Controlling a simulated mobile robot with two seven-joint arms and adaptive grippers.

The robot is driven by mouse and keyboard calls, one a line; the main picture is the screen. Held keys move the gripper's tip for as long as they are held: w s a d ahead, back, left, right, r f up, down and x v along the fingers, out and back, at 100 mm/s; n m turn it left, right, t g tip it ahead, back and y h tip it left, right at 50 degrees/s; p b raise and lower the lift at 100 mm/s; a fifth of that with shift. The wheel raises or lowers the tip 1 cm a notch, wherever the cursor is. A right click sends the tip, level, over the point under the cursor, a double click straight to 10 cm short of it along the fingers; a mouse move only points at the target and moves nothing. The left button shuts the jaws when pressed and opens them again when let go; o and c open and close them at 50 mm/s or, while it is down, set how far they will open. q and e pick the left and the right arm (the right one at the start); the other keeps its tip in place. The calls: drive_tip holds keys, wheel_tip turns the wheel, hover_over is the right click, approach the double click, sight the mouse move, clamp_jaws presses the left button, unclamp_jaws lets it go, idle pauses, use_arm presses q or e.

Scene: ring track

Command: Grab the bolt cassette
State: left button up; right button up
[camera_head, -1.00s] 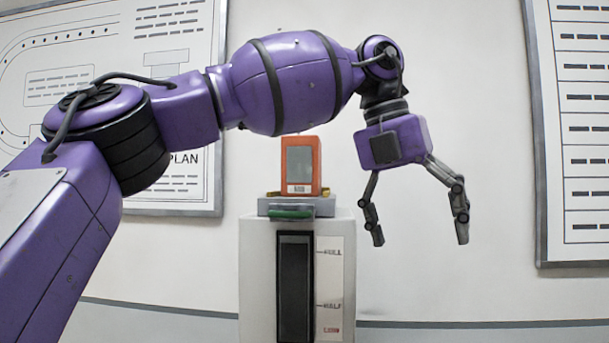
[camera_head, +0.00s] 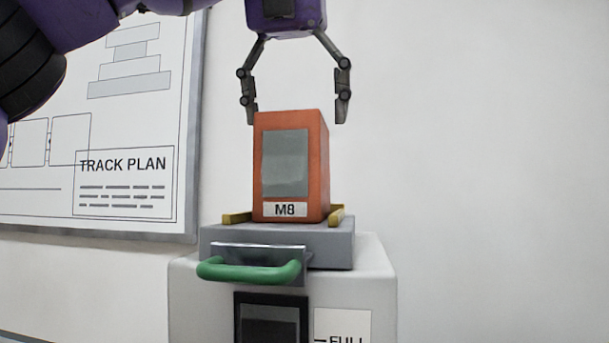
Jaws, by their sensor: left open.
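The bolt cassette (camera_head: 316,160) is an orange upright box with a grey window and a white label reading M8. It stands on a grey slab (camera_head: 332,246) on top of a light cabinet, between two yellow rails. My left gripper (camera_head: 297,115) points down just above the cassette. Its two fingers are spread open, one near each upper side of the box, with nothing held between them. I cannot tell whether a finger touches the cassette. My right gripper is not in view.
A green handle (camera_head: 248,271) sticks out from the front of the slab. The light cabinet (camera_head: 380,290) below has a dark window and a FULL mark. A track plan board (camera_head: 125,215) hangs on the wall at left. The space right of the cassette is clear.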

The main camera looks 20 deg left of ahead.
sight(298, 163)
use_arm(q)
drive_tip(key=shift+w+a+f, duration=0.1)
drive_tip(key=shift+f, duration=0.3)
drive_tip(key=shift+s+a+f, duration=0.1)
drive_tip(key=shift+s+f, duration=0.25)
drive_tip(key=shift+f, duration=0.3)
drive_tip(key=x, duration=0.4)
drive_tip(key=shift+w+f, duration=0.1)
drive_tip(key=shift+w, duration=0.35)
drive_tip(key=shift+f, duration=0.35)
drive_tip(key=shift+w+f, duration=0.1)
drive_tip(key=shift+f, duration=0.15)
drive_tip(key=c, duration=1.4)
drive_tip(key=shift+r, duration=0.1)
